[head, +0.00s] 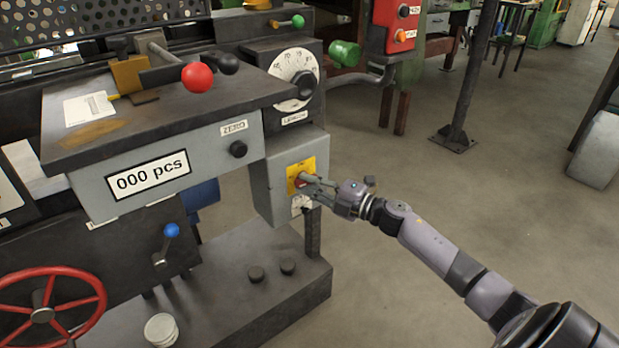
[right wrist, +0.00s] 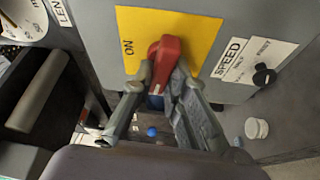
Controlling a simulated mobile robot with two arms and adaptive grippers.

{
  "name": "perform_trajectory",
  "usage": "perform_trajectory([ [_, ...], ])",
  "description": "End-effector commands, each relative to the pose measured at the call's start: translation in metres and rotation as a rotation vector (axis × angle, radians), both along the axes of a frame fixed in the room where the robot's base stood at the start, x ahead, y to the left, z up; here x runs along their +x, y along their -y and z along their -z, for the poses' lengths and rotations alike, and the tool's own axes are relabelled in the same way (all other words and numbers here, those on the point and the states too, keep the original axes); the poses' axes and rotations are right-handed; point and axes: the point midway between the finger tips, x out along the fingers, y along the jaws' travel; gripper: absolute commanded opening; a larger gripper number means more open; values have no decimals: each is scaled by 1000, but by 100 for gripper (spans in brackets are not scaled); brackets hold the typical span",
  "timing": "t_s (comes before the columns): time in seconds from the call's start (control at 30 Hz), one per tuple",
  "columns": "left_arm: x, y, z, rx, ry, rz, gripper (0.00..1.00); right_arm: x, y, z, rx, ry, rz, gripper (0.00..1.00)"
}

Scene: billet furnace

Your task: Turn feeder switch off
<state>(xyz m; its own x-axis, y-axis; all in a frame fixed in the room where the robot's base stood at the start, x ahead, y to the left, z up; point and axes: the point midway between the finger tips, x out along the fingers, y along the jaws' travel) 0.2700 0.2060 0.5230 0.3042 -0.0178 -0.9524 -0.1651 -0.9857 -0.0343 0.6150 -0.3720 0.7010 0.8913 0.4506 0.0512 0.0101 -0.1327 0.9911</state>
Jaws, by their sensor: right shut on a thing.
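The feeder switch is a red handle (right wrist: 162,58) on a yellow plate (right wrist: 195,35) marked ON at its left side in the right wrist view. In the head view the yellow plate (head: 301,168) sits on the grey box at the machine's right end. My right gripper (right wrist: 160,82) is shut on the red handle, with a finger on each side of its lower end. In the head view the right gripper (head: 312,186) reaches the plate from the right and partly hides the handle. Any OFF mark is not readable. My left gripper is not in view.
A SPEED label (right wrist: 232,58) and a black knob (right wrist: 263,76) are beside the plate. Above are a round LENGTH dial (head: 294,75) and a ZERO knob (head: 238,149). A red-knobbed lever (head: 197,77) stands on the machine top.

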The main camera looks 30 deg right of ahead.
Motion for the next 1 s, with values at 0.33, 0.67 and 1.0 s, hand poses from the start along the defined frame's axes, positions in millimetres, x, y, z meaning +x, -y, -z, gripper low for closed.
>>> perform_trajectory([
  [0.33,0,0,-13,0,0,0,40,0,-1,1,-125,8,0,0],
  [0.67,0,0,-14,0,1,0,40,0,-1,2,-151,10,-1,0],
  [1.0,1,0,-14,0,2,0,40,0,-1,2,-151,10,-1,21],
])
